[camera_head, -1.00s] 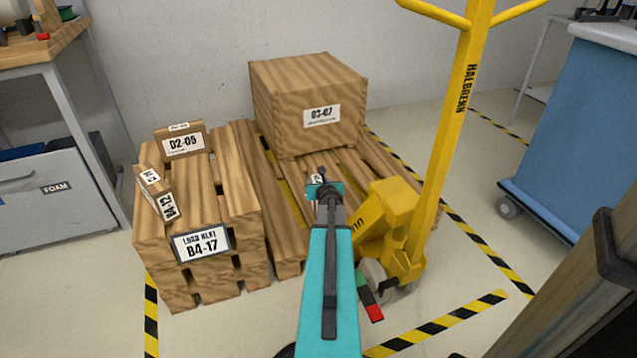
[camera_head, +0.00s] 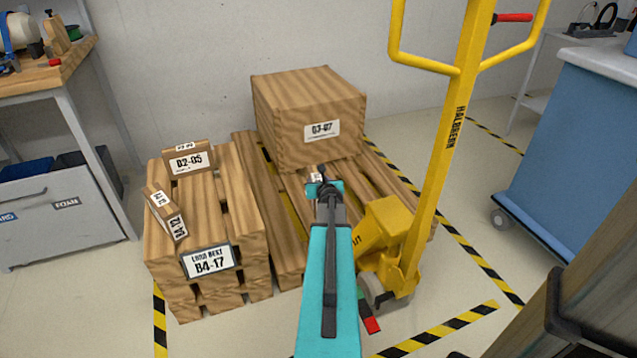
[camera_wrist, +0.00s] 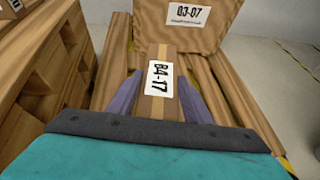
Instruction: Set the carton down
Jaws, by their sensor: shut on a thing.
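My gripper (camera_head: 322,190) is shut on a slim brown carton (camera_wrist: 153,106) with a white label B4-17. In the wrist view its two grey-purple fingers press the carton's sides. In the head view my arm and gripper hide most of the carton. I cannot tell whether the held carton touches the slats. A stack of pallets (camera_head: 235,205) to the left bears a sign marked B4-17 (camera_head: 208,261).
Two small cartons, D2-05 (camera_head: 188,159) and one with a partly legible label (camera_head: 166,213), lie on the stack. A yellow pallet jack (camera_head: 430,190) stands close right of my gripper. A workbench (camera_head: 55,80) is left, a blue cart (camera_head: 580,150) right. Striped tape marks the floor.

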